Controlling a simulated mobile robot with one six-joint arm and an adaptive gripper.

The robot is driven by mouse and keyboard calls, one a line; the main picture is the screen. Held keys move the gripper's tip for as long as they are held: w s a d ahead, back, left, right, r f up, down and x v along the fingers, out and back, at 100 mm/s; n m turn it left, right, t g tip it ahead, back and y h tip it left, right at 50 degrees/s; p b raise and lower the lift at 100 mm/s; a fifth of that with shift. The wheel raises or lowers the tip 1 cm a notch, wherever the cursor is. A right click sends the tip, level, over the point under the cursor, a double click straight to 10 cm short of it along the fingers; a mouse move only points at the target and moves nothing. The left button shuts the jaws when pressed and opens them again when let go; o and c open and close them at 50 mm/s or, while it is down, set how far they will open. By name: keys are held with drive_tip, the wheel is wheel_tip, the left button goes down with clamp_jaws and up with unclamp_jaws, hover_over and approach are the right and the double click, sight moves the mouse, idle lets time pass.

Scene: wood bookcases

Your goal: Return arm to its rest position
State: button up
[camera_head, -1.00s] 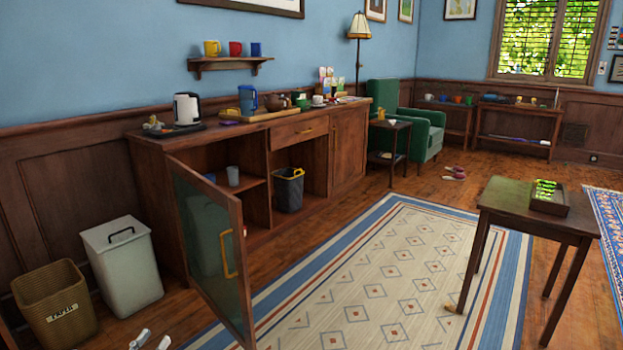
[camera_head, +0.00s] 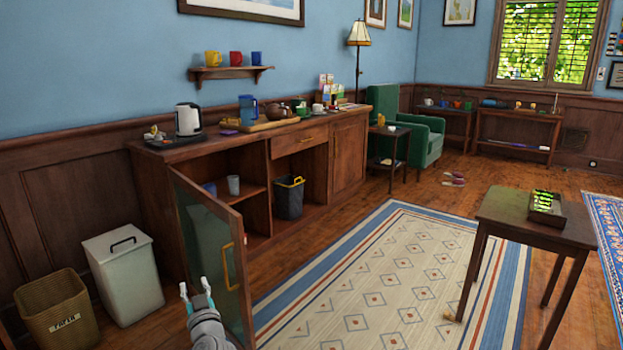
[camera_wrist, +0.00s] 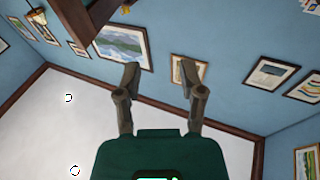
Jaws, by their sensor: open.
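My gripper (camera_head: 195,287) shows at the bottom of the head view, left of the open cabinet door (camera_head: 212,258). Its two fingers are apart, point upward in the picture, and hold nothing. In the wrist view my gripper (camera_wrist: 160,72) is also open and empty. Behind it there are blue walls, framed pictures (camera_wrist: 122,47) and a white ceiling (camera_wrist: 60,115), seen tilted. I cannot tell how far the fingers are from the door.
The glass door of the wooden sideboard (camera_head: 330,150) stands open beside my gripper. A white bin (camera_head: 124,275) and a wicker paper basket (camera_head: 57,308) are to the left. A small table (camera_head: 500,208) stands to the right.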

drive_tip(key=w+d+f+g+h+p, duration=0.2)
drive_tip(key=d+f+g, duration=0.35)
drive_tip(key=d, duration=0.45)
drive_tip(key=w+d+f+g+h+p, duration=0.15)
drive_tip(key=d+f+g, duration=0.35)
drive_tip(key=d, duration=0.6)
drive_tip(key=s+d+f+m+g+h+p, duration=0.15)
drive_tip(key=s+d, duration=0.25)
drive_tip(key=d, duration=0.4)
drive_tip(key=s+d+f+m+g+h+p, duration=0.1)
drive_tip(key=s+d+m+g+h, duration=0.2)
drive_tip(key=d, duration=0.5)
drive_tip(key=s+d+f+m+g+h+p, duration=0.15)
drive_tip(key=s+d, duration=0.25)
drive_tip(key=d, duration=0.4)
wheel_tip(320, 180, up, 37)
drive_tip(key=p, duration=3.6)
drive_tip(key=shift+a+g, duration=0.25)
drive_tip(key=shift+g, duration=0.2)
drive_tip(key=shift+s, duration=0.1)
